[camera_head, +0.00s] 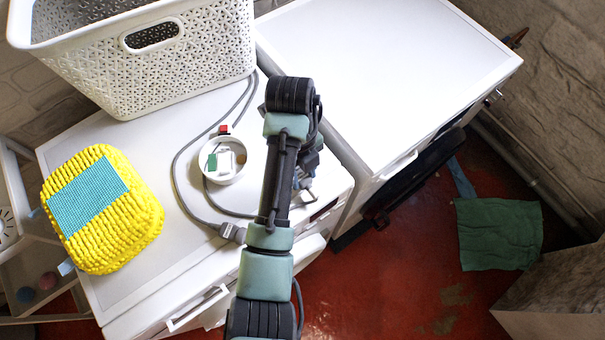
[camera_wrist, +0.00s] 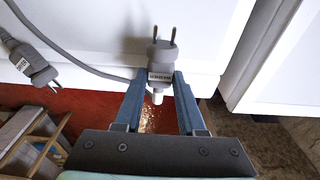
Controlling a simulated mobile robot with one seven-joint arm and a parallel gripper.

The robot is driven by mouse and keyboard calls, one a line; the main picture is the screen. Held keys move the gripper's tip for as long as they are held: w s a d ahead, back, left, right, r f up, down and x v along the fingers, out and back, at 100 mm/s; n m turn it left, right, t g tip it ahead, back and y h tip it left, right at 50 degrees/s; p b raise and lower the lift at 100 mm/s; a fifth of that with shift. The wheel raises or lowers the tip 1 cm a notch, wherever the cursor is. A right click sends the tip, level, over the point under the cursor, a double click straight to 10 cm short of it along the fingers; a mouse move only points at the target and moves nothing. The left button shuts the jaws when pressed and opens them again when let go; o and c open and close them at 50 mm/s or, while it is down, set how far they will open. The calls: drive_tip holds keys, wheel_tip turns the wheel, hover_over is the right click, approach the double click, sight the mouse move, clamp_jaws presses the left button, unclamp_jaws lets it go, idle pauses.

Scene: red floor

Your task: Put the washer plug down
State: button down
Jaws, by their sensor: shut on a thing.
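The washer plug (camera_wrist: 159,62) is grey with two pins and a small label that is hard to read. It sits between the two fingers of my gripper (camera_wrist: 158,80), pins pointing away from the palm. My gripper is shut on it, at the front edge of the white machine. In the head view my gripper (camera_head: 306,182) is largely hidden behind my arm, and the held plug cannot be made out clearly. A second grey labelled plug (camera_wrist: 40,72) shows at the left in the wrist view. In the head view a grey plug (camera_head: 232,233) lies near the front edge of the white top.
A white basket (camera_head: 150,70) stands at the back left. A yellow knitted item (camera_head: 130,225) with a teal patch and a round white dish (camera_head: 224,175) of small things sit on the left machine (camera_head: 150,290). The right machine's top (camera_head: 390,70) is bare. A green cloth (camera_head: 500,235) lies on the red floor.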

drive_tip(key=shift+f, duration=0.25)
drive_tip(key=c, duration=0.5)
unclamp_jaws()
drive_tip(key=shift+f, duration=0.1)
wheel_tip(320, 180, up, 12)
drive_tip(key=w+p, duration=0.1)
drive_tip(key=p, duration=0.6)
drive_tip(key=shift+a, duration=0.45)
drive_tip(key=shift+w, duration=0.1)
